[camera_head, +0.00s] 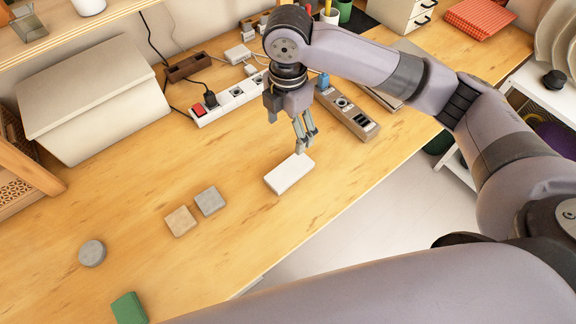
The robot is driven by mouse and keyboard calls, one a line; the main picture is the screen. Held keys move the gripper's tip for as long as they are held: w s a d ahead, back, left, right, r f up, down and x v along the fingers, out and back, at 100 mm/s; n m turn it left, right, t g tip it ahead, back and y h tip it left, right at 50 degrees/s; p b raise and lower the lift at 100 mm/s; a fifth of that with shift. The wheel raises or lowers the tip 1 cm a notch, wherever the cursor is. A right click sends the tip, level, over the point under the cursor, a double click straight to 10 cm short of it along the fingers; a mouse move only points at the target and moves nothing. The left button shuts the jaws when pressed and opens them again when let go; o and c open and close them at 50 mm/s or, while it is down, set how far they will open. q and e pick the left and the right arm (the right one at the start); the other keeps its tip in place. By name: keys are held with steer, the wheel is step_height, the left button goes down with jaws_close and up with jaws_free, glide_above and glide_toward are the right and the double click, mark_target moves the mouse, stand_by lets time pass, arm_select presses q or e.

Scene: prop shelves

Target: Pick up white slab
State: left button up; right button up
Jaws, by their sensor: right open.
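The white slab (288,176) is a flat rectangular block lying on the wooden table (150,262), near its front edge. My right gripper (306,147) points down just above the far end of the slab, its fingers apart. From this angle I cannot tell whether the fingertips touch the slab. Nothing shows between the fingers. My left gripper is not in view.
Tan (181,221) and grey (210,201) blocks, a grey disc (92,253) and a green block (129,308) lie left. A white power strip (228,101), a brown strip (346,112) and a white box (95,95) stand behind. The front edge is close.

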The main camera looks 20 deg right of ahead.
steer(key=p, duration=0.1)
glide_above(291, 169)
steer(key=f, duration=1)
steer(key=shift+a, duration=0.35)
steer(key=shift+d+f, duration=0.1)
steer(key=shift+f, duration=0.8)
steer(key=f, duration=0.1)
steer(key=f+p, duration=0.1)
steer(key=f, duration=0.2)
steer(key=shift+d+f, duration=0.2)
steer(key=shift+d, duration=0.05)
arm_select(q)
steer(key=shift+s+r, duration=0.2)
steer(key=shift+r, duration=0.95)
arm_select(e)
steer(key=shift+w, duration=0.1)
steer(key=c, duration=1.6)
